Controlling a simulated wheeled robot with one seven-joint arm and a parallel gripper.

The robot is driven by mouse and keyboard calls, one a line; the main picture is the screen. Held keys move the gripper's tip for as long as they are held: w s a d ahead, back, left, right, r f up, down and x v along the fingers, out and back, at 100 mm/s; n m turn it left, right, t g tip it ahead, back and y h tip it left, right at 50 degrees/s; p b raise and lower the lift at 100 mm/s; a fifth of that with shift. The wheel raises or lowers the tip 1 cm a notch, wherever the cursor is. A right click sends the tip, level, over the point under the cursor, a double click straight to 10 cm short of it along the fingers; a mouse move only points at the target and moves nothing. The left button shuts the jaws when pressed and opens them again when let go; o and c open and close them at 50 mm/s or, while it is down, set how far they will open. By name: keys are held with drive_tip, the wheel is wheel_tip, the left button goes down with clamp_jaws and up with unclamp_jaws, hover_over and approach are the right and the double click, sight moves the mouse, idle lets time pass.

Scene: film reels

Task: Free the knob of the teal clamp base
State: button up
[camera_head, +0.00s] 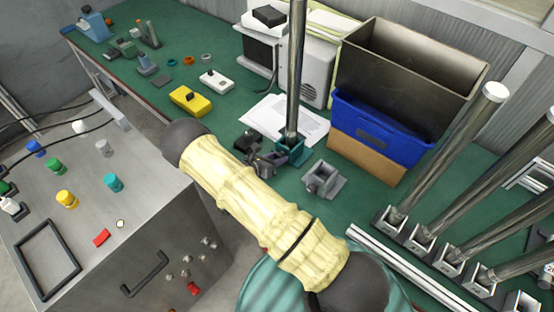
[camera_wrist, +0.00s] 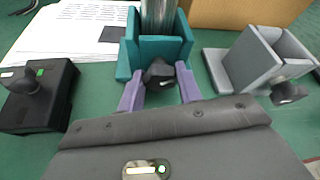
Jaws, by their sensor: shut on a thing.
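The teal clamp base (camera_head: 292,153) stands on the green bench with a tall metal pole (camera_head: 296,70) upright in it. In the wrist view the teal base (camera_wrist: 183,50) is straight ahead, and its dark knob (camera_wrist: 158,72) sticks out of the front face towards me. My gripper (camera_wrist: 160,84) has its two purple fingers on either side of the knob and is shut on it. In the head view my gripper (camera_head: 268,161) is just in front of the base, and my forearm covers the area below it. The knob's shaft is hidden.
An empty grey clamp base (camera_head: 322,181) with its own knob stands close on the right. A black knobbed block (camera_wrist: 38,100) is on the left. Paper (camera_head: 285,115) lies behind. A blue bin (camera_head: 380,130) and several poles in grey bases stand at the right.

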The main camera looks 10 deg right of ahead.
drive_tip(key=n+h+b, duration=0.1)
drive_tip(key=n, duration=0.1)
drive_tip(key=n+g+h+b, duration=0.1)
drive_tip(key=shift+w+a+f+n+g, duration=0.1)
drive_tip(key=shift+w+f+n+g, duration=0.1)
drive_tip(key=shift+n+g, duration=0.15)
drive_tip(key=shift+n+g+h+b, duration=0.35)
drive_tip(key=shift+n+h+b, duration=0.55)
drive_tip(key=shift+n, duration=0.85)
drive_tip(key=o, duration=1)
drive_tip(key=shift+a, duration=0.1)
drive_tip(key=shift+s, duration=0.1)
drive_tip(key=shift+r, duration=0.15)
